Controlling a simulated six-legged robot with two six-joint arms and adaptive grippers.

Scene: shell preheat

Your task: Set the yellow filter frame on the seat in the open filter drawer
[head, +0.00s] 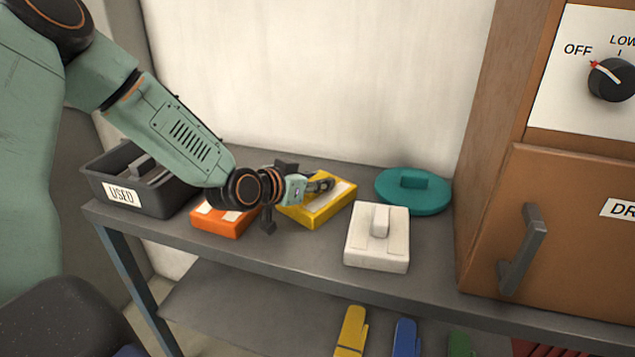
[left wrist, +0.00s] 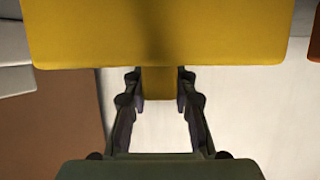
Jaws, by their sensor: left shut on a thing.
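The yellow filter frame (head: 335,206) is at the middle of the grey shelf, a yellow block with a pale panel on top. My left gripper (head: 320,185) is over it and shut on its grip, hiding part of it. In the left wrist view, the yellow frame (left wrist: 170,35) fills the top, and its narrow yellow part is between the two fingers (left wrist: 158,90). I cannot tell whether the frame touches the shelf. My right gripper is not in view.
An orange block (head: 225,219) is left of the frame, with a dark "USED" bin (head: 123,195) beyond. A white block (head: 377,240) and a teal round lid (head: 420,193) are to the right. A brown cabinet (head: 570,215) with a handle (head: 522,250) and dial stands at far right.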

